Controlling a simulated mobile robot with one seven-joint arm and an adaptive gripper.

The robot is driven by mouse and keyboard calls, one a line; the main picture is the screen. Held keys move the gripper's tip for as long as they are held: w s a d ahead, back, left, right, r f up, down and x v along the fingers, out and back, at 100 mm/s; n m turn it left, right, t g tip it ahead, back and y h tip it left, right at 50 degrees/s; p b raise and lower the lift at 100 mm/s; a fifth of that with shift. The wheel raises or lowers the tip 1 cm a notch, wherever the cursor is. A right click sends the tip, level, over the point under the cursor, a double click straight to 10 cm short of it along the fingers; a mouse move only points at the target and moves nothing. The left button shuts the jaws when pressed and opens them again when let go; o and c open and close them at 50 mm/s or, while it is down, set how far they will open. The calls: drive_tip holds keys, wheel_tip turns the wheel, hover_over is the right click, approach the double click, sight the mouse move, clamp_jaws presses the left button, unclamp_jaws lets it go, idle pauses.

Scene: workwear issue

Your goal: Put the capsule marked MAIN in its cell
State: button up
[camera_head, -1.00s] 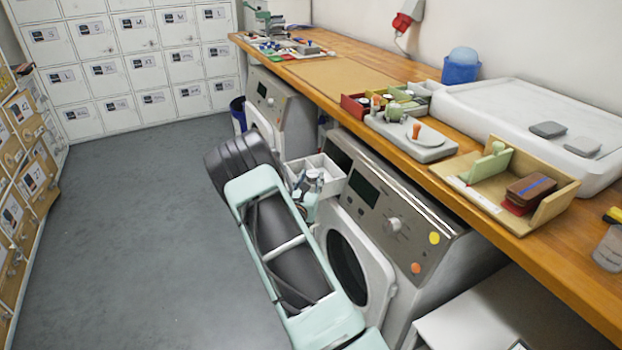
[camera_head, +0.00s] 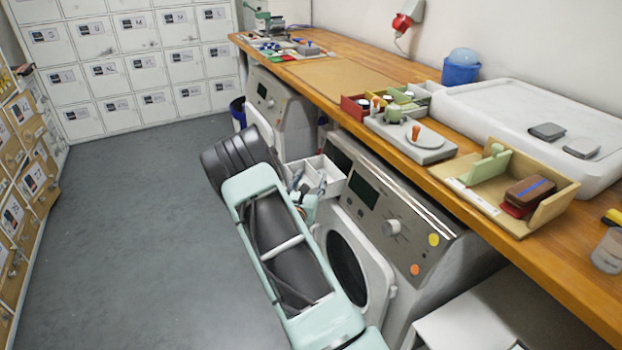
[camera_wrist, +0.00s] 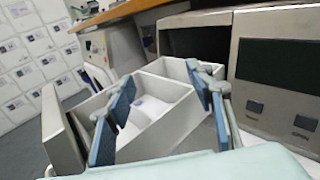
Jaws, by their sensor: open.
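My gripper (camera_head: 309,183) is open over the pulled-out white detergent drawer (camera_head: 333,181) of the nearer washing machine. In the wrist view my gripper (camera_wrist: 163,112) has its two blue finger pads wide apart, with nothing held between them. The drawer (camera_wrist: 172,131) is split by walls into cells. A small pale white-and-bluish thing, which looks like a capsule (camera_wrist: 146,106), lies low in the cell between my fingers. I cannot read any marking on it. The right finger hides part of the drawer's right side.
The washing machine (camera_head: 395,228) stands under the wooden counter (camera_head: 350,75). The counter holds a grey plate with an orange-handled piece (camera_head: 417,133), a wooden holder (camera_head: 540,213) and a large white lidded box (camera_head: 500,110). Lockers (camera_head: 125,70) line the far wall. The floor at left is clear.

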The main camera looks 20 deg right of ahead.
drive_tip(key=v, duration=1.1)
drive_tip(key=shift+p, duration=0.35)
drive_tip(key=shift+f, duration=0.1)
